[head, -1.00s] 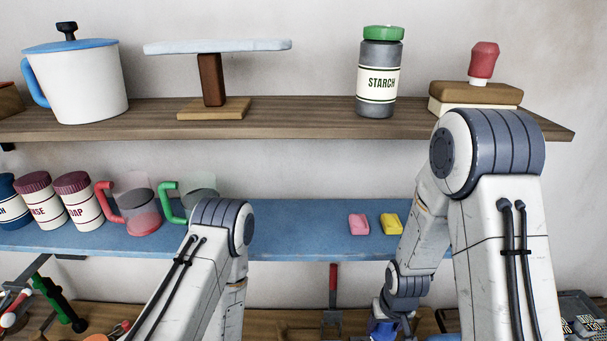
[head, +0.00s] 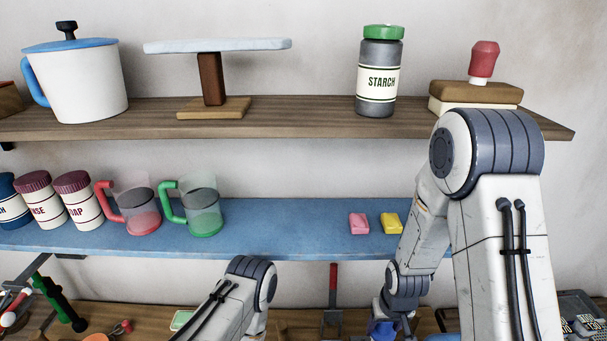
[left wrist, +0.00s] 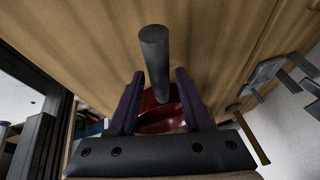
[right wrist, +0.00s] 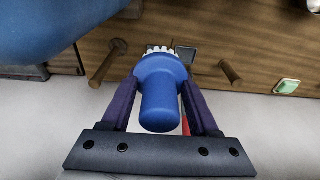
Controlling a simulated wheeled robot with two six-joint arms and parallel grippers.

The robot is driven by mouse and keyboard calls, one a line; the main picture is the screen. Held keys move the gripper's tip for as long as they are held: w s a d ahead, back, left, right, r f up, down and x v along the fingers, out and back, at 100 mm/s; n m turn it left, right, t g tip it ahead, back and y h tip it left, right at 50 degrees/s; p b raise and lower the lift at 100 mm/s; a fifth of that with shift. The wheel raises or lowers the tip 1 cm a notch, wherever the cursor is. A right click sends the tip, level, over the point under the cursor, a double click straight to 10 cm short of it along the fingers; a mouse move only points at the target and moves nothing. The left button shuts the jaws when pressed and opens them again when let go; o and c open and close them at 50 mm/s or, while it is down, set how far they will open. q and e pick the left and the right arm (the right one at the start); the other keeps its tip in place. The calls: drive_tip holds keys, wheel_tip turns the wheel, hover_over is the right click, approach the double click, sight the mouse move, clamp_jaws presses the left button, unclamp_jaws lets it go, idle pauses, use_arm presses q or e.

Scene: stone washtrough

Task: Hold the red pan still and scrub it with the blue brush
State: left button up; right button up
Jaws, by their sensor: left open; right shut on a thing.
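The red pan (left wrist: 160,122) shows in the left wrist view, partly hidden between and behind my left gripper's fingers. Its dark grey handle (left wrist: 155,58) points up between them. My left gripper (left wrist: 157,76) is open, one finger on each side of the handle with gaps. In the right wrist view my right gripper (right wrist: 153,68) is shut on the blue brush (right wrist: 160,100), with its white bristles (right wrist: 160,52) pointing away from the wrist. The pan is not clearly visible in the head view, where both hands are at or below the bottom edge.
A blue shelf (head: 290,243) holds jars, two mugs (head: 200,212) and pink and yellow soaps (head: 359,223). A wooden shelf (head: 300,122) above carries a pot and a starch jar (head: 379,75). Wooden pegs (right wrist: 108,63) and a green-edged block (right wrist: 287,86) show near the brush.

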use_arm(q)
drive_tip(key=shift+b+x, duration=0.6)
drive_tip(key=shift+x, duration=1.75)
clamp_jaws()
